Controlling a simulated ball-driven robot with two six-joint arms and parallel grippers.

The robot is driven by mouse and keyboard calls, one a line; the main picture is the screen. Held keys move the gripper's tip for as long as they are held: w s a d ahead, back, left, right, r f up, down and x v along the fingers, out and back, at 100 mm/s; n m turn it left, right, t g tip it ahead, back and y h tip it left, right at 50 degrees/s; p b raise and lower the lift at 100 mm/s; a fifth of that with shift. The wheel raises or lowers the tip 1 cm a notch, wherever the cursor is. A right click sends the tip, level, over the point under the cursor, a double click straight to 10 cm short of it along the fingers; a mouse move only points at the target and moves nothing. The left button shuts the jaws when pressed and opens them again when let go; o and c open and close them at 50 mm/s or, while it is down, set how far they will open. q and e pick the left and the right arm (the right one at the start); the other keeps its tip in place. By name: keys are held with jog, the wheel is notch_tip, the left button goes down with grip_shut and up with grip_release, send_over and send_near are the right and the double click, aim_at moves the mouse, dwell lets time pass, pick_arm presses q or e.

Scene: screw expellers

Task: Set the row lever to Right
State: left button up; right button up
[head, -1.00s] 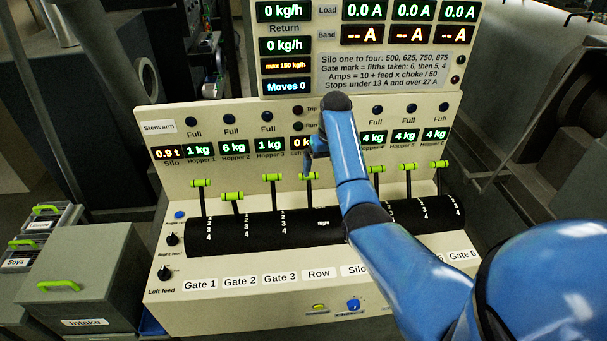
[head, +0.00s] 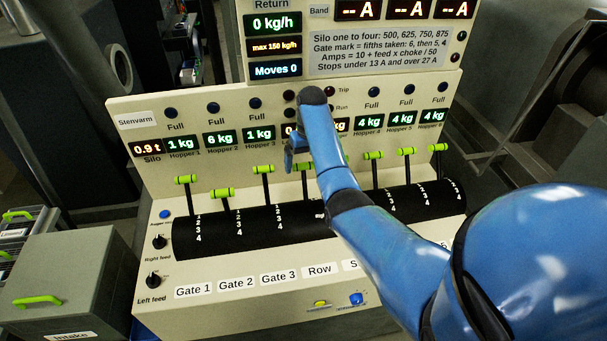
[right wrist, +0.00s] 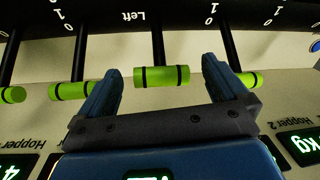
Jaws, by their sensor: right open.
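The row lever (head: 304,181) rises from the black drum above the Row label (head: 320,269). Its green grip (right wrist: 162,76) shows in the right wrist view between the two fingers of my right gripper (right wrist: 160,66), with space on both sides. The word Left (right wrist: 132,16) shows upside down on the drum beside its shaft. My right gripper (head: 297,158) is open at the top of the lever in the head view. It and my right arm hide part of the grip and the small display behind it. My left gripper is not in view.
The upright panel with hopper displays (head: 218,139) stands close behind. A grey Intake box (head: 70,280) is at lower left.

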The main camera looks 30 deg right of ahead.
aim_at(305, 168)
notch_tip(305, 168, down, 3)
jog(key=shift+w+a+f+p, duration=0.15)
jog(key=shift+f+p, duration=0.05)
jog(key=shift+p, duration=0.15)
jog(key=shift+s+f, duration=0.2)
jog(key=shift+f, duration=0.3)
jog(key=shift+w, duration=0.1)
jog(key=shift+f, duration=0.1)
jog(key=shift+c, duration=0.2)
jog(key=c, duration=1.1)
jog(key=shift+w, duration=0.1)
